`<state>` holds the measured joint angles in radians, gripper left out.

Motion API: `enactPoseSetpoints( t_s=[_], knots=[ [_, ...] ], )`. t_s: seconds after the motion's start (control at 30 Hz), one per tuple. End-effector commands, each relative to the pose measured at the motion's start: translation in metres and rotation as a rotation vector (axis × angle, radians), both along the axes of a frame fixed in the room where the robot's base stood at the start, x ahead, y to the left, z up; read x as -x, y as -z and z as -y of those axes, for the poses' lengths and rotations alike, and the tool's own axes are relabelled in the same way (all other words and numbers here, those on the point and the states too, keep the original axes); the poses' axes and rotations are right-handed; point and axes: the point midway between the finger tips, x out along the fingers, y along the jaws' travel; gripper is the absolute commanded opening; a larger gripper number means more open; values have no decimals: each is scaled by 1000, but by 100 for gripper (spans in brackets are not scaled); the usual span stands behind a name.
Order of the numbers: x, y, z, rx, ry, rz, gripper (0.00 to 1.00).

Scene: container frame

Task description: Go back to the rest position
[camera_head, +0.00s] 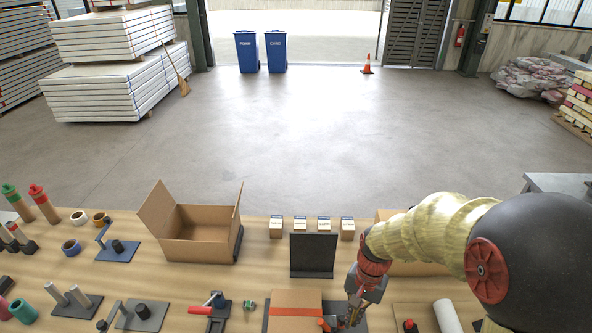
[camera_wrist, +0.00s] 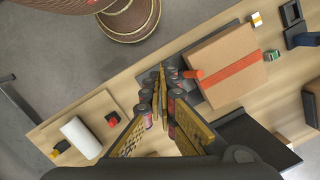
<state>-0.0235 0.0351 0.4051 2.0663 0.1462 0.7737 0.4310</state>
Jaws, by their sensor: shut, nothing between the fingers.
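My gripper (camera_head: 352,312) is at the front of the wooden table, just right of a closed cardboard box with an orange tape strip (camera_head: 297,298). In the wrist view my gripper (camera_wrist: 162,92) points down over the table with its fingers together and nothing between them. The taped box (camera_wrist: 226,66) lies beside the fingers on a dark plate (camera_wrist: 188,62). A small orange-red part (camera_wrist: 193,74) is at the box's near edge, close to the fingertips. I cannot tell whether the fingers touch it.
An open cardboard box (camera_head: 198,249) stands on the table (camera_head: 260,262). A black upright panel (camera_head: 313,256) and small boxes (camera_head: 276,228) stand behind the taped box. A white roll (camera_head: 447,316) lies to the right. Tape rolls (camera_head: 79,217) and dark fixtures (camera_head: 118,250) crowd the left.

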Motion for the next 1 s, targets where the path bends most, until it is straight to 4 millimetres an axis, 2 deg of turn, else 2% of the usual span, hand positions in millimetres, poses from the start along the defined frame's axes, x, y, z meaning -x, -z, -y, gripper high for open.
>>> enactPoseSetpoints(
  t_s=[0.2,0.4,0.7,0.83,1.0],
  knots=[
    [34,-30,12,11,-279,129,0],
    [69,-48,24,58,-459,266,0],
    [110,-56,35,156,-511,513,0],
    [116,-62,36,182,-501,609,0],
    [118,-61,36,191,-496,641,0]
  ],
)
